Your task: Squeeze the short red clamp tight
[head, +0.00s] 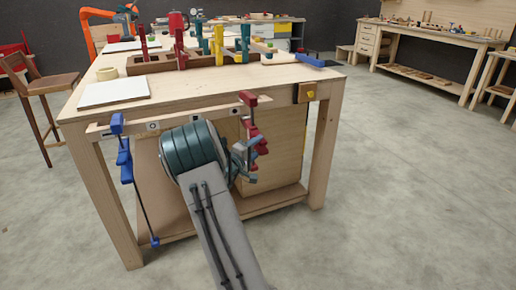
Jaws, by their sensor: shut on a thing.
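The short red clamp (253,130) hangs at the front edge of the workbench, on the right part of a pale wooden rail (185,120). Its red upper jaw sits on top of the rail and its other red parts hang below. My gripper (249,152) is at the lower part of this clamp, shut on it. My arm's wrist hides part of the gripper and some of the rail. How tightly the clamp bears on the rail cannot be told from here.
A longer blue clamp (125,160) hangs at the rail's left end. The workbench (185,88) carries a white board (114,92) and a wooden rack (160,66) with colored clamps. A stool (52,84) stands left. The floor at right is clear.

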